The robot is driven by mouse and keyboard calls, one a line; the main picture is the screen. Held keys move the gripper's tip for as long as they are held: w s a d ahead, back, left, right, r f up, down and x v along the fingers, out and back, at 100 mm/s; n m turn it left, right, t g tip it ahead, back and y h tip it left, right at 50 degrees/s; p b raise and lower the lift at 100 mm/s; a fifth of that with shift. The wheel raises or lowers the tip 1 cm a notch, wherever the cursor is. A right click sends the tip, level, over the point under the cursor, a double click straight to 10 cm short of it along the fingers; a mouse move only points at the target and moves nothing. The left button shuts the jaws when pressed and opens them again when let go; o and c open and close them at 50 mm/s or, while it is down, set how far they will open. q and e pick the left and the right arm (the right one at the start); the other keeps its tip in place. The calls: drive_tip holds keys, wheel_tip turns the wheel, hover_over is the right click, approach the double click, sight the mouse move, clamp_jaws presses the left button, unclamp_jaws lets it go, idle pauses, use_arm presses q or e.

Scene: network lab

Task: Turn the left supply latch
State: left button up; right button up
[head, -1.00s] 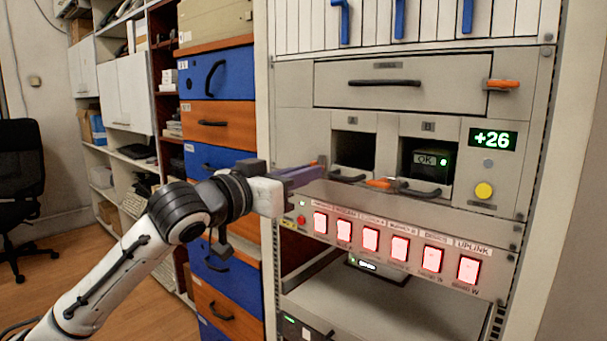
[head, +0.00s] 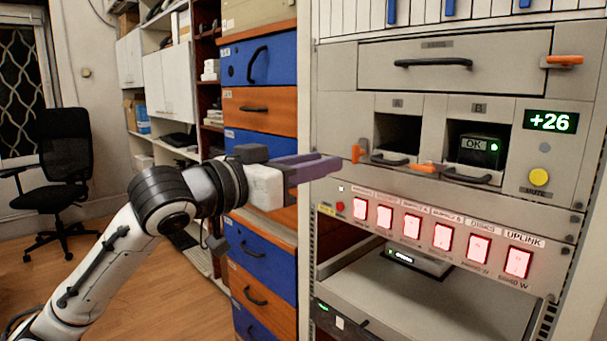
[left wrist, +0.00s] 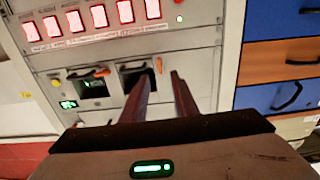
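The left supply latch (head: 358,152) is an orange lever at the left edge of bay A (head: 397,133); it stands roughly upright. In the left wrist view, which is upside down, the latch (left wrist: 159,65) shows as a small orange piece between the fingertips. My left gripper (head: 335,163) is open and empty, with its purple fingers pointing at the panel just left of the latch. It appears apart from the latch; the exact gap is hard to tell. Its two fingers also show apart in the left wrist view (left wrist: 162,75). My right gripper is out of view.
A second orange latch (head: 423,168) lies flat between bay A and bay B. Bay B holds a module marked OK (head: 481,148). A row of lit red switches (head: 442,236) runs below. Black handles (head: 390,160) stick out under the bays. Blue and orange drawers (head: 262,110) stand left.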

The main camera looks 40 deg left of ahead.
use_arm(q)
drive_tip(key=shift+s+a, duration=0.1)
drive_tip(key=shift+s, duration=1.35)
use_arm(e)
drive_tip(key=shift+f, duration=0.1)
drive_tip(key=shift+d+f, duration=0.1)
